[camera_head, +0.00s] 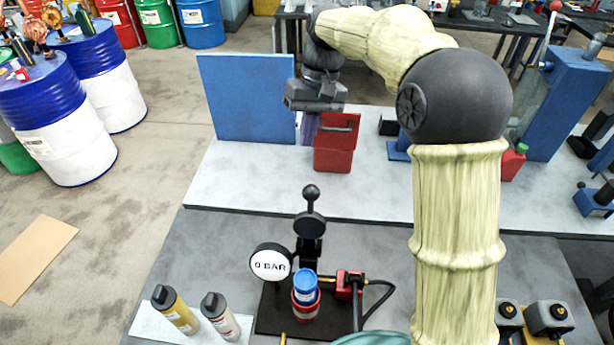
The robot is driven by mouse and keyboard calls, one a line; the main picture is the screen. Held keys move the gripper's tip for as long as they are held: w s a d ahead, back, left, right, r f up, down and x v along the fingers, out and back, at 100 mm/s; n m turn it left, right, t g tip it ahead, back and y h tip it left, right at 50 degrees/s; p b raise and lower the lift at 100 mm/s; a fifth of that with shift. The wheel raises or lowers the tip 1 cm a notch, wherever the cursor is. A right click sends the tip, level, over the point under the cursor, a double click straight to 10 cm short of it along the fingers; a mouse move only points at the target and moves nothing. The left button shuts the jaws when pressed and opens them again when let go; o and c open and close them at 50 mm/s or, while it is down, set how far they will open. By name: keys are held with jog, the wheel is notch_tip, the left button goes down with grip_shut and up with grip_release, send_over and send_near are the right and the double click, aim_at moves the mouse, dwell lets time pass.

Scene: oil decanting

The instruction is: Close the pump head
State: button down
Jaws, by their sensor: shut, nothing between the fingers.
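The pump stand is at the lower middle of the head view. It has a black upright with a round head (309,225) and a knobbed lever (311,197) standing above it. A white round gauge (270,263) reading "0 BAR" is at its left. A blue and red can (305,297) stands in front of the upright. I cannot tell whether the pump head is open or closed. My gripper (315,98) is far behind the pump, above and beside an open red container (338,145). It is shut and empty; its fingertips are hard to make out.
A blue panel (247,98) stands left of my gripper on the pale bench. A yellow bottle (176,310) and a grey bottle (219,316) stand left of the pump. A red block (349,284) with a black hose is right of the can. My arm crosses the right side.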

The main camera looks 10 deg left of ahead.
jog(key=p, duration=0.5)
send_near(310, 212)
jog(key=shift+w+a+f, duration=0.9)
jog(key=shift+a+f, duration=0.45)
jog(key=shift+f, duration=0.6)
jog(key=shift+w+f+b, duration=0.1)
jog(key=shift+w+b, duration=0.05)
jog(key=shift+b, duration=0.25)
